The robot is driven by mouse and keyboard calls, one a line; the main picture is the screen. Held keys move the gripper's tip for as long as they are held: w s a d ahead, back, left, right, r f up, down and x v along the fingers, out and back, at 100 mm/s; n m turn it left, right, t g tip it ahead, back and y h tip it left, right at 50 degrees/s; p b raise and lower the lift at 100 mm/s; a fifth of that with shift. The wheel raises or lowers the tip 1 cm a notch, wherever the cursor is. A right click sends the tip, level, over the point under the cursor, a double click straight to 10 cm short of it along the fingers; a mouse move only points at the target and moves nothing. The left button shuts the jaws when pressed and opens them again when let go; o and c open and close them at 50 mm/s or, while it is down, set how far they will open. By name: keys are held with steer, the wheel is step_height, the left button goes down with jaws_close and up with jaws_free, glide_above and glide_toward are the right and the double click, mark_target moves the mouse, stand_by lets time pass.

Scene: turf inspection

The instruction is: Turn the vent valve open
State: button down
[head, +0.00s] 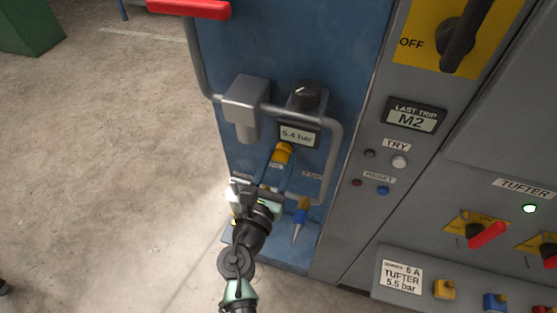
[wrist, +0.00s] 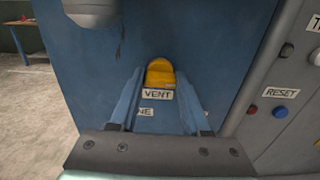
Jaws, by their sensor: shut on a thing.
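The yellow vent valve handle (head: 281,152) is on the blue panel, below a small display that reads 5.4 bar. In the wrist view the yellow handle (wrist: 159,72) stands above a white VENT label (wrist: 158,94). My gripper (head: 280,164) reaches up to it from below. In the wrist view the two blue fingers of my gripper (wrist: 161,78) lie on either side of the handle and are shut on it. The sides of the handle are partly hidden by the fingers.
A grey pipe (head: 335,150) loops around the valve area. A black knob (head: 306,95) sits above the display. A blue and yellow fitting (head: 301,212) hangs to the lower right. A grey control panel (head: 355,215) with buttons stands at right. Bare floor (head: 120,150) lies at left.

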steer(key=m+b, duration=0.2)
steer(key=m, duration=0.1)
steer(key=shift+f+m, duration=0.2)
steer(key=shift+m, duration=0.1)
steer(key=m+b, duration=0.4)
steer(key=m, duration=0.1)
steer(key=shift+m+b, duration=2.85)
steer(key=shift+m, duration=1.55)
steer(key=shift+r, duration=0.1)
steer(key=shift+c, duration=1.8)
jaws_free()
